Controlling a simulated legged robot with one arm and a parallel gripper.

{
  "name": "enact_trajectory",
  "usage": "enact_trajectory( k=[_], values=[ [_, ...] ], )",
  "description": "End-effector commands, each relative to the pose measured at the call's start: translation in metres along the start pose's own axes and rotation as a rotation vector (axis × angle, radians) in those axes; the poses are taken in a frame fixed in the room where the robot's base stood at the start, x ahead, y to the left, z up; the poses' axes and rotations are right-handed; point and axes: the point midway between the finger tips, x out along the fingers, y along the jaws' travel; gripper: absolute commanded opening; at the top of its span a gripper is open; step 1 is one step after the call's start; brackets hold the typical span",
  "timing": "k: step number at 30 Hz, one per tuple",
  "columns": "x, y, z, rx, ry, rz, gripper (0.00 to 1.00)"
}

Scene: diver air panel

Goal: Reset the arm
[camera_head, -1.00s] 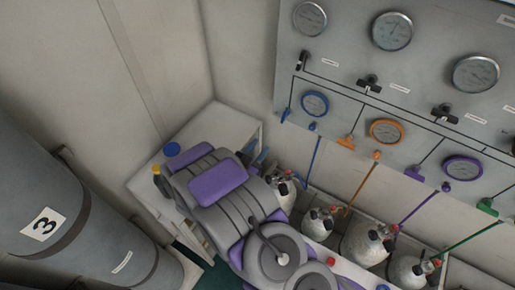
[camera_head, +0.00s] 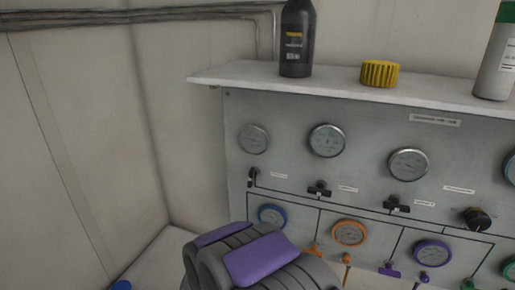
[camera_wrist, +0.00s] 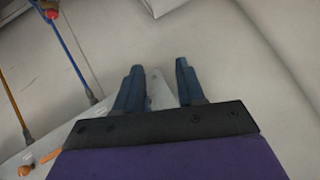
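My arm, in grey and purple, shows at the bottom of the head view, in front of the lower left of the gauge panel (camera_head: 290,130). My gripper is out of the head view. In the wrist view my gripper (camera_wrist: 157,72) has two dark blue fingers standing apart, with a clear gap between them. Nothing is held between them. A pale surface and wall lie beyond the fingertips.
The panel carries several gauges and dark valves. On the shelf (camera_head: 215,77) above stand a dark bottle (camera_head: 297,42), a yellow ridged cap (camera_head: 380,73) and a grey-green bottle (camera_head: 497,60). In the wrist view a blue hose (camera_wrist: 72,55) runs at left.

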Motion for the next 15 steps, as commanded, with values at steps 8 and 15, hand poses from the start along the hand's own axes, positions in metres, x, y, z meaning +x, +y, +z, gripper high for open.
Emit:
enact_trajectory(
  k=[8, 15],
  values=[
    [-0.062, 0.019, -0.011, -0.074, -0.274, -0.081, 0.39],
    [-0.135, 0.074, -0.005, -0.193, -0.487, -0.069, 0.39]
  ],
)
